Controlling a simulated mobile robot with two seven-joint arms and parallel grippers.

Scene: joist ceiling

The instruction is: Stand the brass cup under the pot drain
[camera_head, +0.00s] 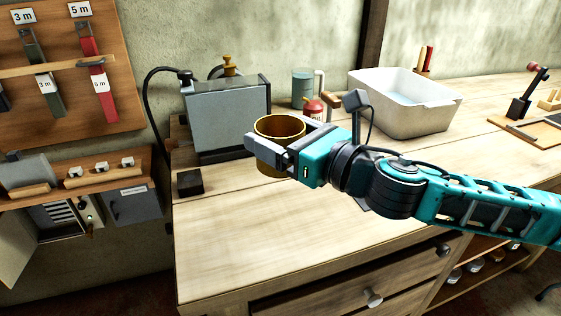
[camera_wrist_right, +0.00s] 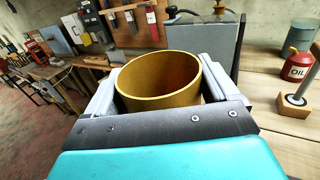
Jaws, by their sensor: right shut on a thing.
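The brass cup (camera_head: 280,126) is upright and open at the top. My right gripper (camera_head: 276,138) is shut around it, with one finger on each side. The right wrist view shows the cup (camera_wrist_right: 160,82) between both fingers, its inside empty. Whether its base touches the bench or hangs just above it, I cannot tell. A grey metal box (camera_head: 228,115) with a brass knob on top stands behind and left of the cup; it may be the pot. No drain outlet can be made out. My left gripper is out of view.
A small black block (camera_head: 190,182) lies on the bench (camera_head: 240,225) left of the cup. Behind my right gripper stand a red oil can (camera_head: 314,108) and a grey-green mug (camera_head: 302,88). A white basin (camera_head: 405,105) is farther right. The front of the bench is clear.

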